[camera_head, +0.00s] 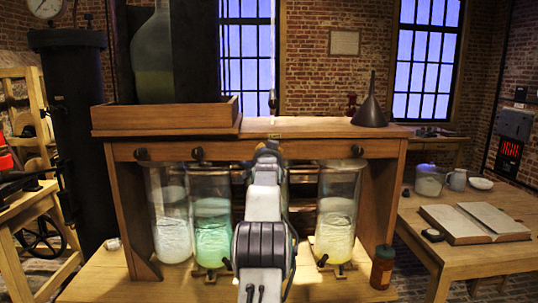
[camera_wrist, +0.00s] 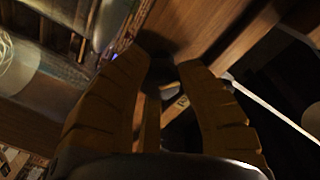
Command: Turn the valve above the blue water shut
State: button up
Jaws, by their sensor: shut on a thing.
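My gripper (camera_head: 268,148) reaches the front rail of the wooden stand, hiding what is directly behind it. In the wrist view, its ribbed fingers (camera_wrist: 168,68) close around a small dark valve knob (camera_wrist: 162,75), mostly hidden between them. Three other dark valves show on the rail: far left (camera_head: 141,154), above the green jar (camera_head: 197,154), and far right (camera_head: 357,151). Below stand a jar of pale, whitish liquid (camera_head: 171,220), a jar of green liquid (camera_head: 213,235) and a jar of pale yellow liquid (camera_head: 335,225). No clearly blue water shows; my arm covers the space between green and yellow.
A dark funnel (camera_head: 370,108) and a large bottle (camera_head: 153,60) in a wooden tray (camera_head: 165,118) stand on top. A brown bottle (camera_head: 382,268) is at the lower right. A side table (camera_head: 480,262) holds an open book (camera_head: 475,222).

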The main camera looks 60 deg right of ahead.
jog(key=shift+r+m, duration=0.2)
jog(key=shift+m, duration=0.1)
jog(key=o, duration=1.2)
jog(key=shift+f, duration=0.15)
jog(key=v, duration=1.2)
